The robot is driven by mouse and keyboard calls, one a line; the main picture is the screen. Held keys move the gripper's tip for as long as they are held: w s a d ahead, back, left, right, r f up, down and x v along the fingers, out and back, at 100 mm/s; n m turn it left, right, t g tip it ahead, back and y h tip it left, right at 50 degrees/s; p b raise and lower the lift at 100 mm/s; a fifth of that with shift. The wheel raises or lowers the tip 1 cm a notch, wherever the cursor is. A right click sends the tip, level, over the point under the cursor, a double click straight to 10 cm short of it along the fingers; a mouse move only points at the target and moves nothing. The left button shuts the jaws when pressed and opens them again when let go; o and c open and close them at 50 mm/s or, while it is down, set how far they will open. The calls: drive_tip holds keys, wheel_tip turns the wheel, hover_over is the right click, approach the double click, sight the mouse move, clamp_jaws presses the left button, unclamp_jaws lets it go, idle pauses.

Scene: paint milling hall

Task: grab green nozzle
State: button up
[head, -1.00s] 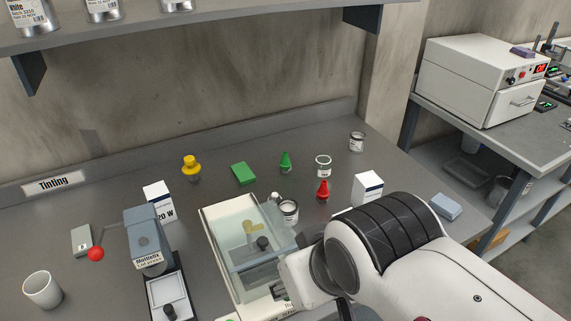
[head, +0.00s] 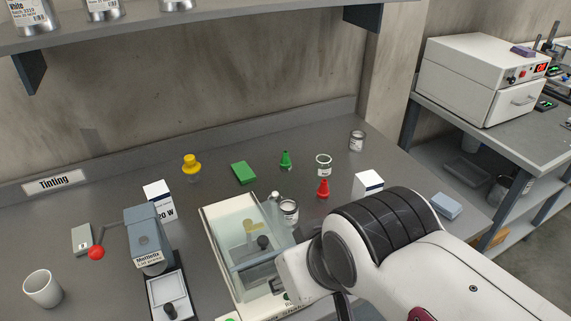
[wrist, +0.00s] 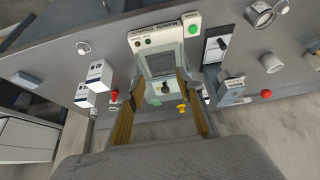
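The green nozzle (head: 285,161) stands upright on the grey bench in the head view, between a green block (head: 243,173) and a white-labelled can (head: 323,165). A red nozzle (head: 323,188) stands nearer to me, and a yellow nozzle (head: 191,165) is farther left. In the wrist view my gripper (wrist: 162,82) has its two fingers spread wide, with nothing held between them. It is above the bench's near side, well away from the green nozzle. I cannot make out the green nozzle for certain in the wrist view.
A glass-lidded machine (head: 238,240) lies between my arm and the nozzles. A can (head: 289,211) and a white box (head: 367,185) stand near the red nozzle. A lid press (head: 148,245) is at left. A shelf (head: 200,25) overhangs the back.

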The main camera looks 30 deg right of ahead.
drive_tip(key=w+d+r+m+t, duration=0.1)
drive_tip(key=w+r+t, duration=0.2)
drive_tip(key=w, duration=1.4)
drive_tip(key=w+r+m+t, duration=0.2)
drive_tip(key=w+r+t, duration=0.1)
drive_tip(key=w, duration=1.4)
drive_tip(key=w+d+f+m+h, duration=0.2)
drive_tip(key=w+d+f+h, duration=0.2)
drive_tip(key=w+d+f, duration=0.3)
drive_tip(key=w+d+f+m+g+h, duration=0.1)
drive_tip(key=w+d+f+m+h, duration=0.2)
drive_tip(key=w+d+f+h, duration=0.2)
drive_tip(key=w+d+f, duration=0.1)
drive_tip(key=d+f, duration=0.2)
drive_tip(key=d, duration=0.3)
drive_tip(key=shift+w+d+g, duration=0.3)
drive_tip(key=shift+w, duration=0.1)
drive_tip(key=shift+f, duration=0.1)
